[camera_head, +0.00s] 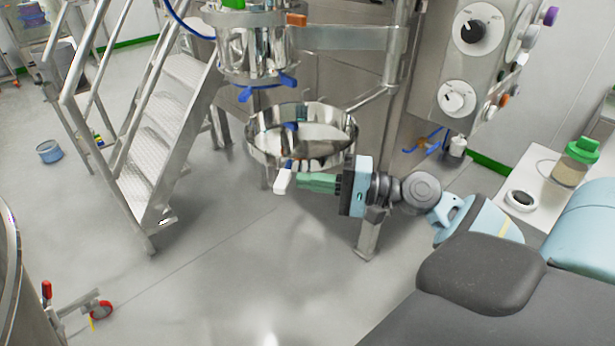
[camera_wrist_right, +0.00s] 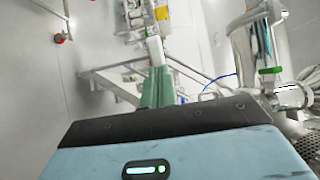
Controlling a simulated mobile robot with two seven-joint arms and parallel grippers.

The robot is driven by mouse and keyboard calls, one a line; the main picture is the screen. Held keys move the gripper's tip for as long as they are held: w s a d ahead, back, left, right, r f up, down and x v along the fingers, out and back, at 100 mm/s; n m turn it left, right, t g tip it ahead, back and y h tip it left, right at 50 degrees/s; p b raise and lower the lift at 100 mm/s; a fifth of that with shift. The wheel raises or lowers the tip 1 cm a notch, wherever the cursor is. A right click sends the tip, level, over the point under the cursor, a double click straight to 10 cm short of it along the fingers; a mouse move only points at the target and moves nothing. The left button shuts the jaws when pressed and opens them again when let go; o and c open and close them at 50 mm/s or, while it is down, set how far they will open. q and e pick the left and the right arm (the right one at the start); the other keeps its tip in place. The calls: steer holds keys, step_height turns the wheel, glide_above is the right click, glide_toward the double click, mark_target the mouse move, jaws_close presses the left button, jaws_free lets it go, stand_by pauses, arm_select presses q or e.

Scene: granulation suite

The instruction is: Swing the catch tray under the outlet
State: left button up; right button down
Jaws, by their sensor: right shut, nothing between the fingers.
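The catch tray (camera_head: 332,154) is a shiny round metal bowl carried on a bracket arm from a steel post. It sits lower than the steel outlet vessel (camera_head: 255,64) with the blue clamp handle (camera_head: 266,88), its middle to the right of the outlet in the head view. A white grip (camera_head: 283,182) on a blue stem hangs at the tray's front. My right gripper (camera_head: 301,181) has green fingers, shut and empty, with their tips close beside the white grip; contact is unclear. The fingers (camera_wrist_right: 157,88) also show in the right wrist view. My left gripper is out of view.
Metal steps (camera_head: 160,130) with handrails stand on the left. A control panel (camera_head: 465,65) with knobs is at the upper right. A white table (camera_head: 535,190) holds a green-lidded jar (camera_head: 575,162). The floor (camera_head: 235,260) in front is clear.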

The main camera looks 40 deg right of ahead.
steer(key=shift+w+a, duration=0.35)
steer(key=shift+w, duration=0.1)
